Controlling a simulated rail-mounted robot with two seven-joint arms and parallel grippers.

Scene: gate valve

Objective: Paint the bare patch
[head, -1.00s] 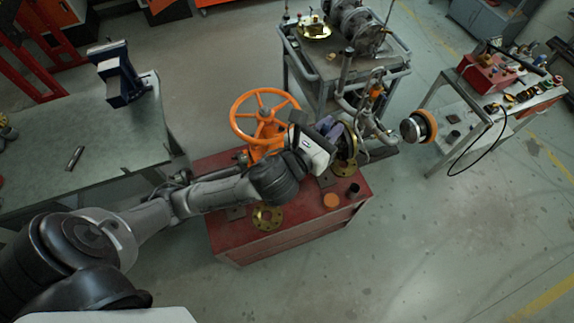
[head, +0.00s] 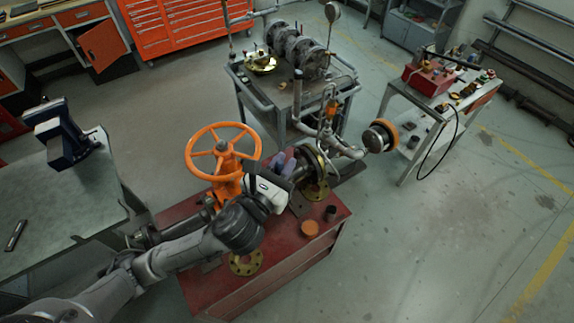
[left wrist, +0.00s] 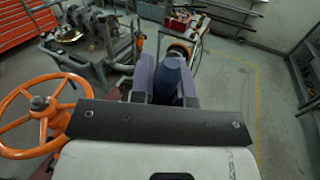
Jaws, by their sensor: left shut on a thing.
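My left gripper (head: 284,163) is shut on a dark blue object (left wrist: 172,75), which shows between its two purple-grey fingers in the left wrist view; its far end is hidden. In the head view the gripper is over the red bench, beside the orange handwheel (head: 222,150) of the gate valve and close to a brass-coloured flange (head: 316,190) on the pipe. The handwheel also shows at the left of the left wrist view (left wrist: 40,115). I cannot make out a bare patch; my arm and gripper cover part of the valve. My right gripper is not in view.
The red bench (head: 255,285) carries a loose flange (head: 245,263), an orange disc (head: 310,228) and a small dark cup (head: 330,212). A grey cart (head: 345,82) stands behind, a tool table (head: 405,92) at right, a vise (head: 66,140) at left. The right floor is clear.

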